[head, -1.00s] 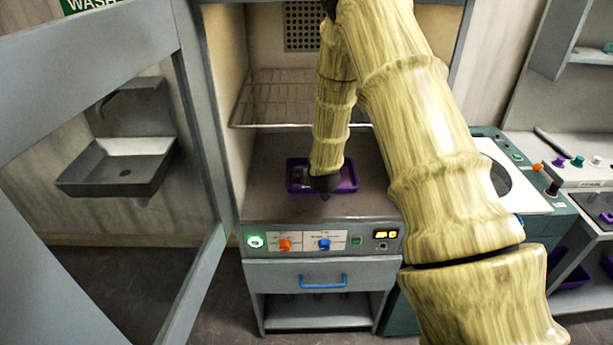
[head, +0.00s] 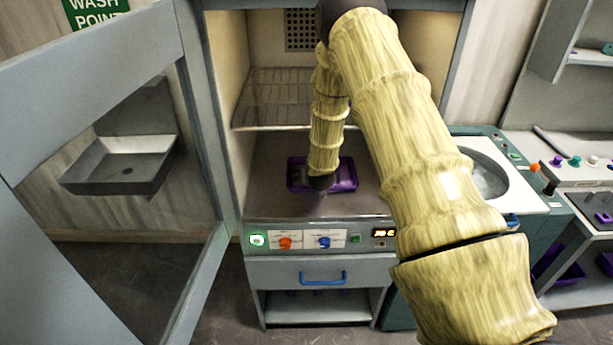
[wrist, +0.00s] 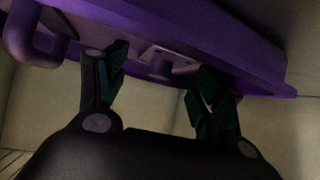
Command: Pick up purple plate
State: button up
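A purple rectangular tray with a raised rim (head: 350,180) sits on the floor of the open cabinet in the head view. It is the only purple plate-like thing in the cabinet. My gripper (head: 319,186) points down at its front middle and hides part of it. In the wrist view the purple rim (wrist: 230,45) and a purple side handle cross the top. The dark green fingertips of my gripper (wrist: 160,72) stand apart beside a small grey and purple part inside the rim. I cannot tell whether they touch it.
The cabinet has a wire rack (head: 280,100) above the tray. Its glazed door (head: 195,170) stands open at left. A control panel (head: 320,239) runs along the cabinet's front edge. A round tank (head: 487,175) stands to the right, and a sink (head: 120,160) at left.

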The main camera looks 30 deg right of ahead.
jog(key=shift+s, duration=0.15)
jog(key=c, duration=0.9)
